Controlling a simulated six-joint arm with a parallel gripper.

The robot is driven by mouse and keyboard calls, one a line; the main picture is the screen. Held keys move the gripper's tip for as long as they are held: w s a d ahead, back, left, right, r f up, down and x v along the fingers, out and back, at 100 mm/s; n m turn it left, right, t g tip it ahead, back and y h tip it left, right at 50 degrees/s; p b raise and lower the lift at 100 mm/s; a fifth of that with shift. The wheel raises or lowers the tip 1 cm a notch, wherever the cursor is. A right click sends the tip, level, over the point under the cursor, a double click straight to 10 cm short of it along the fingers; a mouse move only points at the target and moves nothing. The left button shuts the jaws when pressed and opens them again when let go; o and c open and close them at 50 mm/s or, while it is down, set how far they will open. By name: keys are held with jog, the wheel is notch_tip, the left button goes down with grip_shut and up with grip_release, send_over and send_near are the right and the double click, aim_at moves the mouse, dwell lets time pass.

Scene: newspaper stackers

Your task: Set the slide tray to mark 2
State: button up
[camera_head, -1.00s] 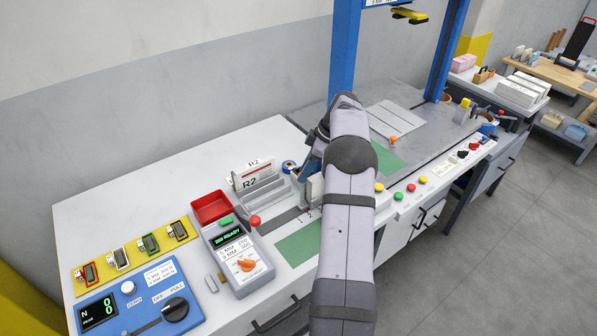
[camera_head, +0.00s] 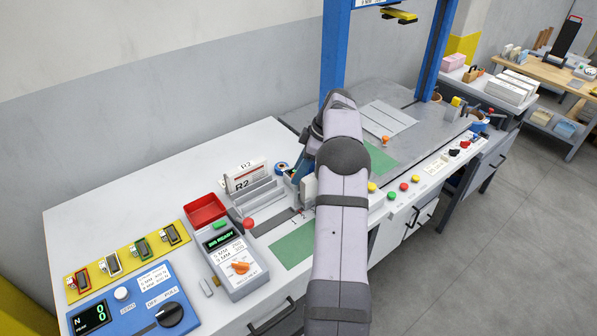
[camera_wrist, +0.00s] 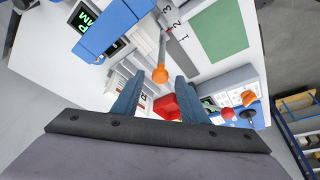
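A dark grey slide strip (camera_head: 277,223) lies on the near bench beside a green mat (camera_head: 291,245). In the wrist view the strip (camera_wrist: 195,57) bears the marks 1, 2 and 3. A metal rod with an orange knob (camera_wrist: 160,74) stands out in front of it. I cannot tell for sure which part is the slide tray, or at which mark it stands; my arm covers part of that area in the head view. My gripper (camera_wrist: 157,88) is open and empty, its blue-grey fingers apart, with the knob just beyond the gap between the tips.
A grey rack with an R2 card (camera_head: 245,179), a red bin (camera_head: 205,209), a meter with an orange dial (camera_head: 235,262) and a blue control panel (camera_head: 150,303) stand on the bench. Several coloured buttons line the farther bench, beside a blue frame (camera_head: 334,55).

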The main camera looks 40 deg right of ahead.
jog(key=b+v, duration=0.1)
jog(key=v, duration=0.5)
jog(key=shift+r, duration=0.3)
jog(key=shift+s, duration=0.1)
jog(key=s+a+f+m+g+h, duration=0.1)
jog(key=s+a+m, duration=0.15)
jog(key=a, duration=0.75)
jog(key=s+a+f+m+g, duration=0.1)
jog(key=s+a+m, duration=0.15)
jog(key=a, duration=0.85)
jog(key=s+a+f+m+h, duration=0.1)
jog(key=s+a+f+m, duration=0.1)
jog(key=s+a, duration=0.4)
jog(key=s+a+f+m+g+h, duration=0.1)
jog(key=s+a+f, duration=0.3)
jog(key=s, duration=0.9)
jog(key=shift+s+a+f+m, duration=0.25)
jog(key=shift+a+m, duration=0.25)
jog(key=shift+a, duration=0.6)
jog(key=shift+f+b, duration=0.1)
jog(key=shift+b, duration=0.2)
